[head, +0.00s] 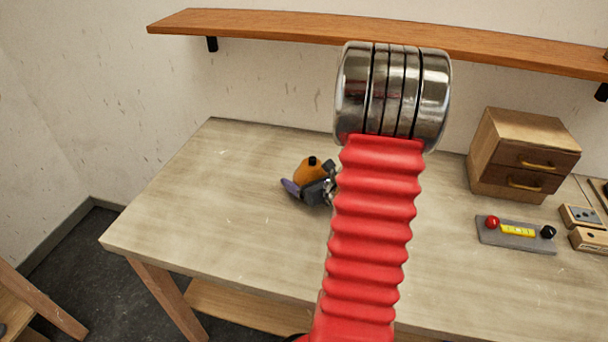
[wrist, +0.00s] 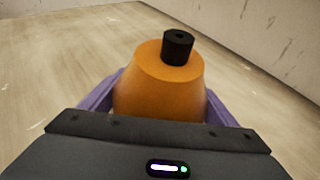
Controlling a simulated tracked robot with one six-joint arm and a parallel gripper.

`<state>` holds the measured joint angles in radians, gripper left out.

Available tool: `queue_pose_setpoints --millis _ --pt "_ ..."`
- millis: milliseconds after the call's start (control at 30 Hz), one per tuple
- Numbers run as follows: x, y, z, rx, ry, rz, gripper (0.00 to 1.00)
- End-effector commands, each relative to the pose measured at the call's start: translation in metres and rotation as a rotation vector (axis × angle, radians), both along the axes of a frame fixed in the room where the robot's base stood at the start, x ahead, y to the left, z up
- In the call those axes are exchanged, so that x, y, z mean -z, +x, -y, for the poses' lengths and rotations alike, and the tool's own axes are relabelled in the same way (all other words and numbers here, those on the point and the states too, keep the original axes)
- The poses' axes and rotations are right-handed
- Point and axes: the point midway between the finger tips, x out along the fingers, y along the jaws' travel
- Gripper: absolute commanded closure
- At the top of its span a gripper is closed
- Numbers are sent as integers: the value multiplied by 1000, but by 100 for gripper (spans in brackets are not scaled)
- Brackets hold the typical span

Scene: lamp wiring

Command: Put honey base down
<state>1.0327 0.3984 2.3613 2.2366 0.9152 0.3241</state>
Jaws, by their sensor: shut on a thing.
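The honey base (head: 306,171) is an orange, rounded lamp base with a black socket on top. In the wrist view the honey base (wrist: 158,85) stands upright between my purple fingers, with its black socket pointing up. My gripper (head: 297,187) is shut on it, over the left-middle part of the table (head: 190,190). The underside of the base is hidden, so I cannot tell whether it touches the tabletop. My red arm hides part of the wrist in the head view.
A wooden drawer box (head: 522,155) stands at the back right. A grey board with red and black terminals (head: 517,235) lies in front of it, with small wooden blocks (head: 582,216) further right. A shelf (head: 250,25) runs along the wall. The table's left side is clear.

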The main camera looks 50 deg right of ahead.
Motion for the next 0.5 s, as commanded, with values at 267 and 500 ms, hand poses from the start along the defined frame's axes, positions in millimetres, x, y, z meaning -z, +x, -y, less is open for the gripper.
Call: queue_pose_setpoints --millis 267,500 --pt "-2 1 1 0 -4 5 81" --pt "1 0 0 0 0 0 6"
